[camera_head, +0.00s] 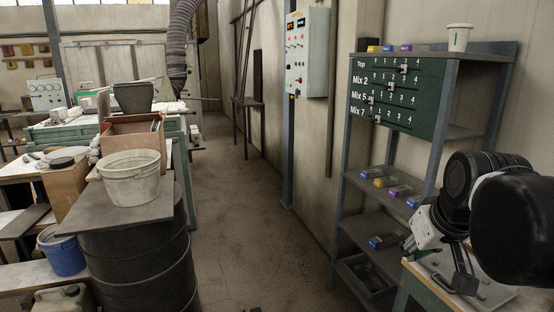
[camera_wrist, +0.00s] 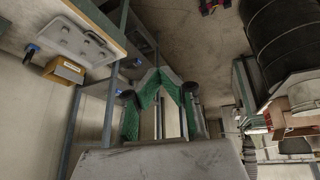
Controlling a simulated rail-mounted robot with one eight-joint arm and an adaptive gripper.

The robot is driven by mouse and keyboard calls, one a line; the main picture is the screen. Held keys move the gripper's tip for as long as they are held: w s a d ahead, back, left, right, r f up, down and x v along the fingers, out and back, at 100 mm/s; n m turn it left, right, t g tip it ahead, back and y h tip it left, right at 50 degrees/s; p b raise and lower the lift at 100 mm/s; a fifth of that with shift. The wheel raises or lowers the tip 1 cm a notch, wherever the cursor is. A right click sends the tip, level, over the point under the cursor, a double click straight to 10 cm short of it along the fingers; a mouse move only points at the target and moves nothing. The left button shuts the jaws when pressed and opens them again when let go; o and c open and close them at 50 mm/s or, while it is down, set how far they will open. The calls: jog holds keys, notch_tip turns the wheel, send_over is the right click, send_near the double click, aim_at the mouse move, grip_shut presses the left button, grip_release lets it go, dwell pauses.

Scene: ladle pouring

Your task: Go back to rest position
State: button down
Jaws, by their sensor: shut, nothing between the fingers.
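The head view shows the black arm links reaching in from the right edge.
A metal shelf (camera_head: 432,160) with a green label board (camera_head: 398,98), small coloured boxes and a white cup (camera_head: 459,37) stands at right. A white bucket (camera_head: 131,178) stands on a board over a dark drum (camera_head: 135,262) at left. The floor between (camera_head: 245,220) is clear.

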jog(key=s+a+f+t, duration=0.1)
jog(key=s+a+f, duration=0.5)
jog(key=s+f, duration=0.2)
jog(key=shift+s+f+m+y+b, duration=0.3)
jog(key=shift+s+f+b, duration=0.1)
jog(key=shift+f+b, duration=0.1)
